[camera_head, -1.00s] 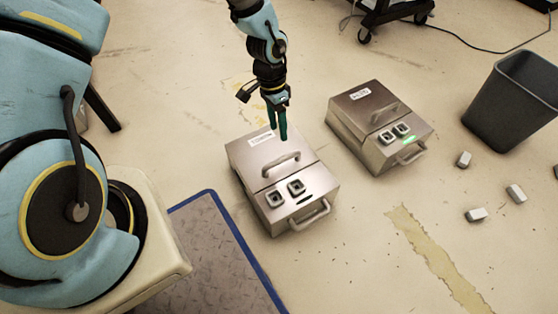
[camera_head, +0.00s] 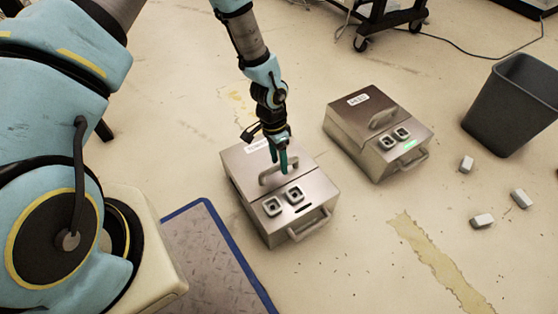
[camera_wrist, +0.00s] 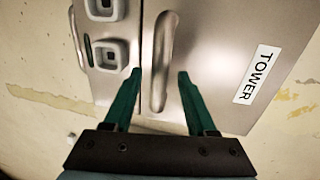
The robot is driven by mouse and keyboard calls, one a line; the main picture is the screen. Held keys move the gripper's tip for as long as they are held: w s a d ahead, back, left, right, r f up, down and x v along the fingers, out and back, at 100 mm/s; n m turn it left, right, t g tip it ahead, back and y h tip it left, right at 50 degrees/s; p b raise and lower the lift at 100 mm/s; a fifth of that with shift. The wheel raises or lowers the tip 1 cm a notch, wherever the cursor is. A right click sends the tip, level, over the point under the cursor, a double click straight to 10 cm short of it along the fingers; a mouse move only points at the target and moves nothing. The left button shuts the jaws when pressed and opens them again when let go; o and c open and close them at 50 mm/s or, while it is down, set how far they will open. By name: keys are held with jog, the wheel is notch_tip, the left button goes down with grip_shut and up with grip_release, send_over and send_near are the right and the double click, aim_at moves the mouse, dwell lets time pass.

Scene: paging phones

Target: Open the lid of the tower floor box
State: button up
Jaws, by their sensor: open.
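The tower floor box (camera_head: 315,186) is a metal box on the floor, left of a similar box. Its lid is shut, with a bar handle (camera_head: 268,178) across it. In the wrist view the lid (camera_wrist: 215,60) has a white label reading TOWER (camera_wrist: 257,75), and the handle (camera_wrist: 162,65) stands upright in the picture. My gripper (camera_head: 283,171) is over the lid at the handle. In the wrist view my open gripper (camera_wrist: 160,74) has one green finger on each side of the handle's near end. I cannot tell whether either finger touches it.
A second metal box (camera_head: 350,112) with a green light stands to the right. A dark bin (camera_head: 510,105) and several small grey blocks (camera_head: 482,221) are farther right. A blue-edged mat (camera_head: 210,255) lies in front.

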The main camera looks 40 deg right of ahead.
grip_shut()
dwell(0.3)
dwell(1.1)
